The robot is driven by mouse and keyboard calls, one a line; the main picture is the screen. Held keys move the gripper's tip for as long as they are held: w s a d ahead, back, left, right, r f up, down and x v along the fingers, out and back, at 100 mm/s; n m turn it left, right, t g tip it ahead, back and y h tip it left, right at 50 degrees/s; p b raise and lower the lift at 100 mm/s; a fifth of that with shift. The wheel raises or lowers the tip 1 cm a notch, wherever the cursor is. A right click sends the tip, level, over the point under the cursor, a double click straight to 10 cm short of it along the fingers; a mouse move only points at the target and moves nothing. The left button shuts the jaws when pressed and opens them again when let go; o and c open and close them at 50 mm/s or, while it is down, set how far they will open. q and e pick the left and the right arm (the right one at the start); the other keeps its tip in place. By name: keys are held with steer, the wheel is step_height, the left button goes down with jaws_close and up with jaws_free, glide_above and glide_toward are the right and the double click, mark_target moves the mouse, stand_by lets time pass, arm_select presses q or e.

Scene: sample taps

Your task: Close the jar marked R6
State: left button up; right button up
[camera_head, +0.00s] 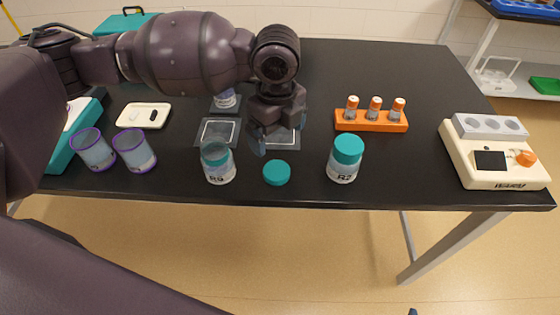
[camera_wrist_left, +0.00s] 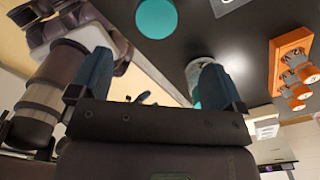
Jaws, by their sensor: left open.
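An open clear jar (camera_head: 218,163) with a white label stands near the front edge of the table in the head view. Its small label looks like R9 or R6; I cannot tell which. A loose teal lid (camera_head: 277,172) lies flat on the table to its right; a teal disc, likely this lid (camera_wrist_left: 156,18), shows in the left wrist view. My left gripper (camera_head: 264,142) is open and empty, pointing down just behind the lid. Its two fingers stand apart in the wrist view (camera_wrist_left: 155,75). My right gripper is not seen.
A teal-capped jar marked R2 (camera_head: 344,160) stands to the right. An orange rack (camera_head: 371,121) with capped vials, a cream device (camera_head: 490,155) and two purple-rimmed cups (camera_head: 134,150) are around. The back right is clear.

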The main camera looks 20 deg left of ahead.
arm_select(q)
steer(key=b, duration=0.1)
glide_above(278, 171)
steer(key=f, duration=0.5)
steer(key=shift+w+a+f, duration=0.1)
steer(key=shift+w+a, duration=0.05)
steer(key=shift+w, duration=0.1)
steer(key=shift+f, duration=0.25)
steer(key=f, duration=0.1)
steer(key=f+b, duration=0.1)
steer(key=f, duration=0.2)
steer(key=shift+s+d+f, duration=0.2)
steer(key=shift+s+f, duration=0.15)
steer(key=shift+f, duration=0.25)
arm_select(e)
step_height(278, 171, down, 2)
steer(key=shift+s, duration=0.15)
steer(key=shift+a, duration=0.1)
arm_select(q)
steer(key=c, duration=0.9)
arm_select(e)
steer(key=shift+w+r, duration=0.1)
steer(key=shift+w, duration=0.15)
